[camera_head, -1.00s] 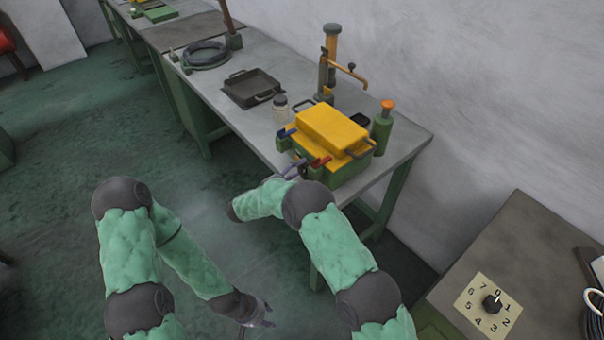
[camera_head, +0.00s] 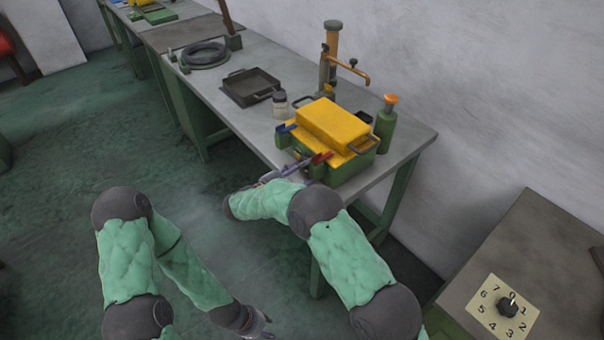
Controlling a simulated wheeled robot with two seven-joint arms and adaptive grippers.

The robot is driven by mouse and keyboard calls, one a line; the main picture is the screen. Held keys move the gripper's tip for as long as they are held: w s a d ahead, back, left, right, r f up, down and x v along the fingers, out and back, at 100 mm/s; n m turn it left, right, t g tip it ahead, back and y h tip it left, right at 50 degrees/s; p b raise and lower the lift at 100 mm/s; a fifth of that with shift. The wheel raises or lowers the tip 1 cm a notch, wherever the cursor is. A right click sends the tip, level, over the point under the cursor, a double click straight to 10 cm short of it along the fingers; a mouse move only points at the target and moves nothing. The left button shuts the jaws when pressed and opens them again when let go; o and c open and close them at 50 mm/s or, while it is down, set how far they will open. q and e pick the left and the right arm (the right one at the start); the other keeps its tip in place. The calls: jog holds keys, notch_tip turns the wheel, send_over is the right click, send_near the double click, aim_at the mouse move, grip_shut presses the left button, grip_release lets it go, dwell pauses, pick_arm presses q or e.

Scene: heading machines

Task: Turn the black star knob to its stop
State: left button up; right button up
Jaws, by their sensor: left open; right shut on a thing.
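A black knob (camera_head: 507,308) with several lobes sits on a cream plate (camera_head: 490,325) marked with numbers, at the lower right. A pale mark on the knob's top lies near the 0. Neither gripper is near this knob. My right gripper (camera_head: 284,173) is at the front of the green and yellow box on the bench, beside a red part. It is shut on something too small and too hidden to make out. My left gripper (camera_head: 262,327) is open and low over the floor at the bottom edge, partly cut off.
The green box with a yellow top (camera_head: 338,125) stands near the bench's front corner. A green bottle (camera_head: 385,125), a jar (camera_head: 280,104), a dark tray (camera_head: 250,86) and an orange-armed stand (camera_head: 330,60) are around it. The grey-topped cabinet (camera_head: 530,240) carrying the plate is mostly clear.

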jog(key=shift+d+r, duration=0.1)
jog(key=shift+r, duration=0.05)
dwell(0.3)
jog(key=o, duration=1.1)
jog(key=shift+d, duration=0.1)
jog(key=shift+o, duration=0.2)
jog(key=shift+s+a, duration=0.15)
jog(key=shift+a, duration=0.2)
jog(key=v, duration=1.1)
jog(key=shift+s+a, duration=0.15)
jog(key=shift+a, duration=0.05)
